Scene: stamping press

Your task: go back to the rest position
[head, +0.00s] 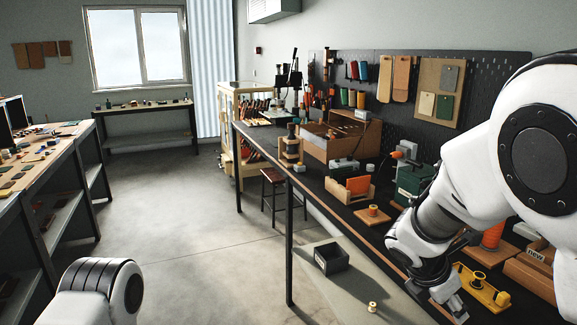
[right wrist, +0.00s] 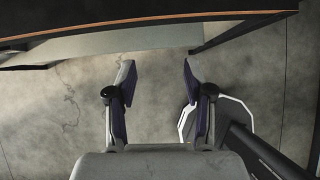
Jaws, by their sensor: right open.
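My right gripper (head: 446,300) hangs at the lower right of the head view, by the front edge of the black workbench (head: 262,143). In the right wrist view the right gripper (right wrist: 158,75) has its two fingers wide apart, with only grey floor between them and nothing held. The bench edge (right wrist: 150,18) crosses the top of that view, apart from the fingertips. My left arm shows only as a white link at the lower left of the head view; its gripper is out of the picture.
On the bench stand a green machine (head: 413,183), an orange-topped wooden box (head: 350,187) and a yellow fixture (head: 482,288). A dark open bin (head: 328,258) and a small brass-coloured piece (head: 372,307) are below the bench edge. A stool (head: 272,177) stands by the bench. The middle floor is clear.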

